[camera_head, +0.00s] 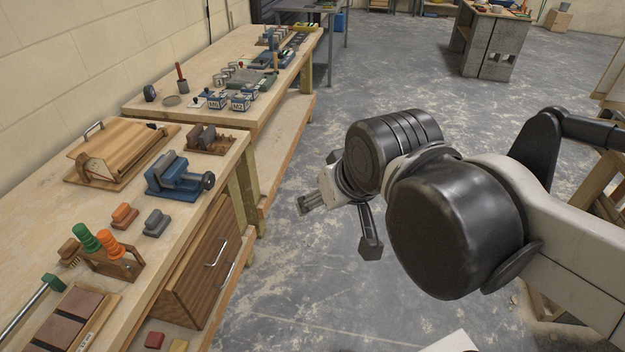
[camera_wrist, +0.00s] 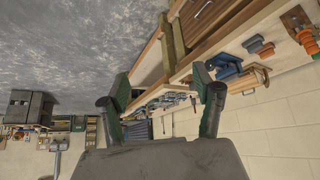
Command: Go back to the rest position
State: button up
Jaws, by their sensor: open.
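My gripper (camera_head: 338,222) is held over the open concrete floor in the head view, right of the workbenches and apart from them. Its two fingers are spread wide with nothing between them. In the wrist view the open fingers of my gripper (camera_wrist: 160,95) stand apart, with the far bench and floor showing beyond. The mortar tubs (camera_head: 216,101), small and marked with labels such as M1 and M2, stand on the far workbench (camera_head: 150,103).
The near workbench (camera_head: 40,204) holds a blue vise (camera_head: 178,178), a wooden box (camera_head: 118,150) and a rack of orange and green handles (camera_head: 112,262). A grey block stand (camera_head: 490,45) is at the back. The floor (camera_head: 320,290) around my gripper is clear.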

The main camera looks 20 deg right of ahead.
jog(key=shift+s+d+f, duration=0.25)
jog(key=shift+s+f, duration=0.35)
jog(key=shift+o, duration=0.5)
jog(key=shift+r, duration=0.1)
dwell(0.8)
